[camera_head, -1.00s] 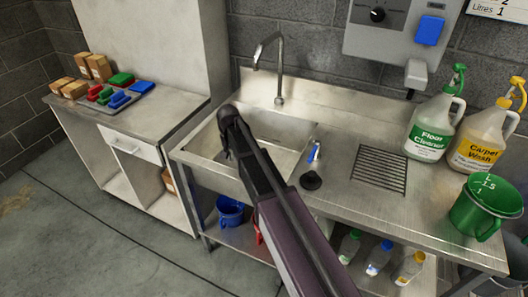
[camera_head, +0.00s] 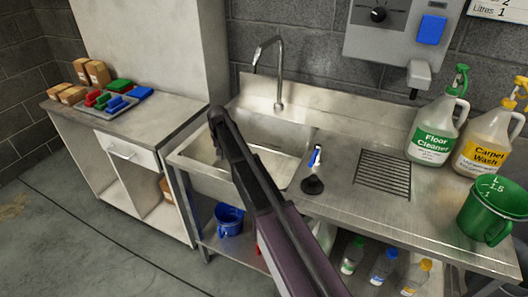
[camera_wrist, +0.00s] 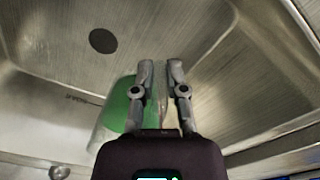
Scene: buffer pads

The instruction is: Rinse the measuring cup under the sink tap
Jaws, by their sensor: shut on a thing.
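My gripper (camera_head: 217,118) is over the left part of the sink basin (camera_head: 283,139), pointing down. In the wrist view, its two fingers (camera_wrist: 161,68) are close together on a thin, see-through edge. A pale, partly green, see-through vessel (camera_wrist: 120,108), which I take as the measuring cup, shows behind and left of the fingers. Most of it is hidden by the gripper, and it cannot be made out in the head view. The curved metal tap (camera_head: 280,62) stands at the back of the basin, right of my gripper. No water is seen running.
A green jug (camera_head: 487,215) with litre marks stands on the right of the counter. A black plunger-like piece (camera_head: 313,184) is by the basin's right rim. The drain (camera_wrist: 103,40) shows in the basin floor.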

